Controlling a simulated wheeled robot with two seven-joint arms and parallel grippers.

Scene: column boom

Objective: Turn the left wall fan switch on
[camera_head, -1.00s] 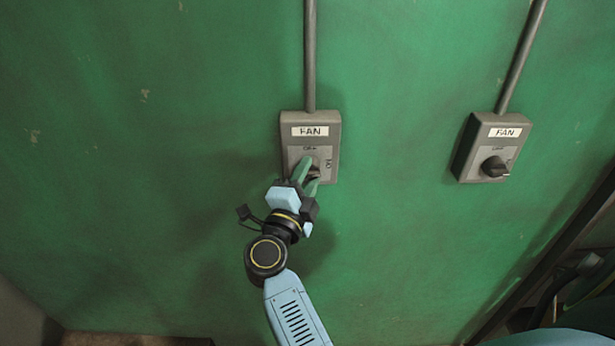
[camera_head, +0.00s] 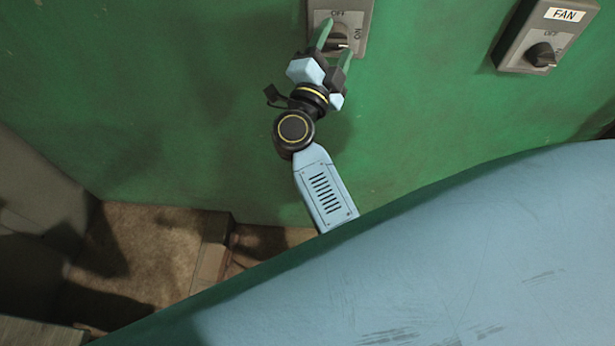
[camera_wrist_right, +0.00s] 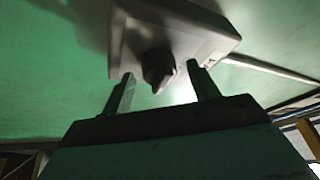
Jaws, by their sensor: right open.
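The left fan switch is a grey wall box (camera_head: 354,20) at the top of the head view, cut off by the frame's upper edge. Its dark rotary knob (camera_head: 338,38) sits between OFF and ON markings, partly hidden by my gripper. My right gripper (camera_head: 334,46) is open, with its two green fingers on either side of the knob. In the right wrist view the knob (camera_wrist_right: 158,66) shows between the spread fingertips (camera_wrist_right: 162,80), with gaps on both sides. I cannot tell whether a finger touches the box. My left gripper is not in view.
A second fan switch (camera_head: 536,36) with its own knob is on the green wall (camera_head: 190,120) to the right. Brown floor (camera_head: 150,250) shows below the wall at lower left. A large blue surface of mine covers the lower right.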

